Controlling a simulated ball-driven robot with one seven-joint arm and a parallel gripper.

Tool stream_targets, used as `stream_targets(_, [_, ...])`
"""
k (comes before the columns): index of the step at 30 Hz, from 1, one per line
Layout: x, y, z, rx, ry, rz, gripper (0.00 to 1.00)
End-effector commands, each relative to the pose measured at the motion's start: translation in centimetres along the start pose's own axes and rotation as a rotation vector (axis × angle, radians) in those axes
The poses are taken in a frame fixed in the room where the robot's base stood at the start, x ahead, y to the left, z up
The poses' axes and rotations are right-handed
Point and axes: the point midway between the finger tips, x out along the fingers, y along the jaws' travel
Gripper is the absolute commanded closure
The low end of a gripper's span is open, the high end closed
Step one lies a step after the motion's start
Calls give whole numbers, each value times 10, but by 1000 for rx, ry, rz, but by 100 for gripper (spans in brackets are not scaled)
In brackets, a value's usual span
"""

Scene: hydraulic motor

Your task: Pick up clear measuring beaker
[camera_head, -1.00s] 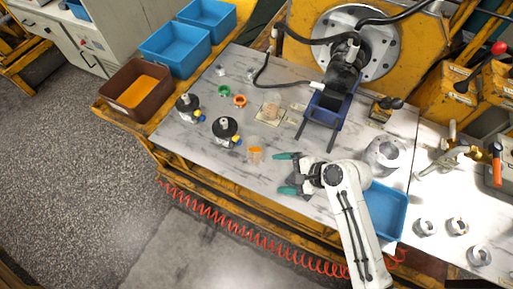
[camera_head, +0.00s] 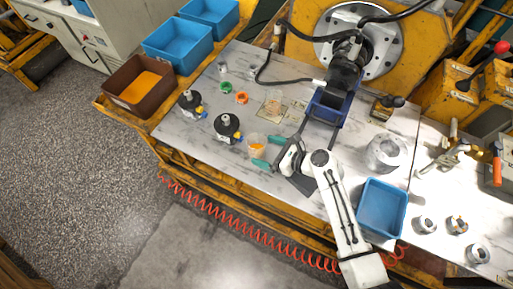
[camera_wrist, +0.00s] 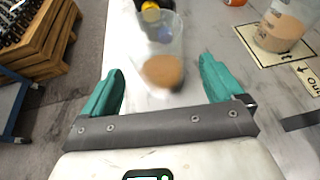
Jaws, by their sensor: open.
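A clear beaker (camera_head: 255,143) with orange-brown contents stands on the marble-patterned worktop near its front edge. In the wrist view this beaker (camera_wrist: 163,45) is ahead of my gripper, roughly centred between the fingers. My gripper (camera_head: 267,152) is open and empty, with its two green fingertips pointing left at the beaker. The fingers (camera_wrist: 160,75) are spread wide in the wrist view, and I cannot tell whether the tips have reached the beaker's sides. A second clear beaker (camera_wrist: 284,27) with tan contents stands on a pale labelled mat (camera_wrist: 262,52), beyond the right finger.
Two black-based fixtures (camera_head: 227,126) stand left of the near beaker. Green and orange rings (camera_head: 241,98) lie behind it. A brown bin (camera_head: 134,93) and blue bins (camera_head: 178,45) are at the left. A blue tray (camera_head: 381,208) and a metal cylinder (camera_head: 386,152) are at the right.

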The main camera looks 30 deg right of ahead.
Motion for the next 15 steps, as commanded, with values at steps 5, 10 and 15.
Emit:
stream_targets(5, [27, 2, -1, -2, 0, 3, 6])
stream_targets(10, [43, 2, -2, -1, 0, 1, 6])
stream_targets(15, [45, 2, -2, -1, 0, 0, 6])
